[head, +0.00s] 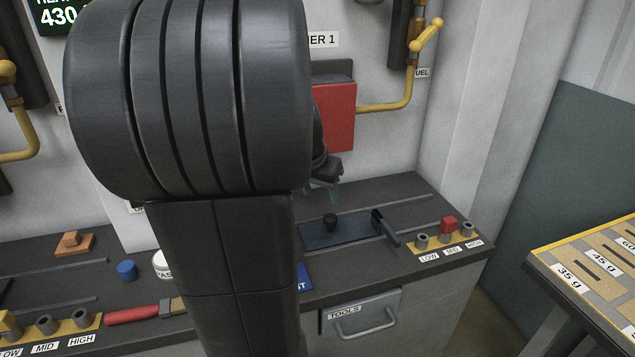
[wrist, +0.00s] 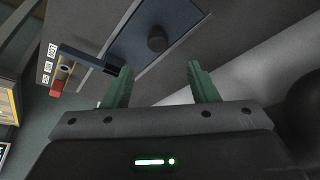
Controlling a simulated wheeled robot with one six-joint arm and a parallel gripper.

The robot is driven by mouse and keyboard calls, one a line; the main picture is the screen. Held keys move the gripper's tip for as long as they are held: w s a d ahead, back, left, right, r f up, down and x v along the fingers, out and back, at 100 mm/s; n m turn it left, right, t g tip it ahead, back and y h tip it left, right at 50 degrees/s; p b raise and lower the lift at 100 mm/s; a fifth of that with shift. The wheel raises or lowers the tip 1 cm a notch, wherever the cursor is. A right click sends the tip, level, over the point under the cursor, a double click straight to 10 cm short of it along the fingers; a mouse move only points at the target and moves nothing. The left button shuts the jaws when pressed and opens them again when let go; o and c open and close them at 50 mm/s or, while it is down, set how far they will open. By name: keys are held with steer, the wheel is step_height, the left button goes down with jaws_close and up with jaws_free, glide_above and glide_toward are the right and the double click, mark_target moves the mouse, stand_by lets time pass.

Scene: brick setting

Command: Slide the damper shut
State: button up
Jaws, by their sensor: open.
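The damper is a dark blue plate (head: 350,232) with a black knob (head: 330,222), lying between two rails on the dark counter. In the wrist view the plate (wrist: 135,32) and its knob (wrist: 156,40) lie just beyond my fingertips. A dark upright bar (head: 386,228) stands at the plate's right end; it also shows in the wrist view (wrist: 85,60). My gripper (head: 322,190) has green fingers and is above the knob, apart from it. In the wrist view my gripper (wrist: 160,75) is open and empty. My arm hides the plate's left surroundings.
A yellow strip marked LOW, MID, HIGH (head: 445,240) with pegs and a red block (head: 448,224) lies right of the bar. A red box (head: 335,115) and yellow pipe (head: 390,106) are on the back wall. A TOOLS drawer (head: 360,317) is below the counter.

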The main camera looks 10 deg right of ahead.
mark_target(332, 217)
steer(key=shift+v, duration=1.2)
steer(key=x, duration=1.3)
steer(key=shift+w+d+f+b, duration=0.1)
steer(key=shift+d+f+b, duration=0.15)
steer(key=shift+f+b, duration=0.15)
steer(key=shift+w+d+r+p, duration=0.1)
steer(key=shift+d+p, duration=0.2)
steer(key=shift+d, duration=0.2)
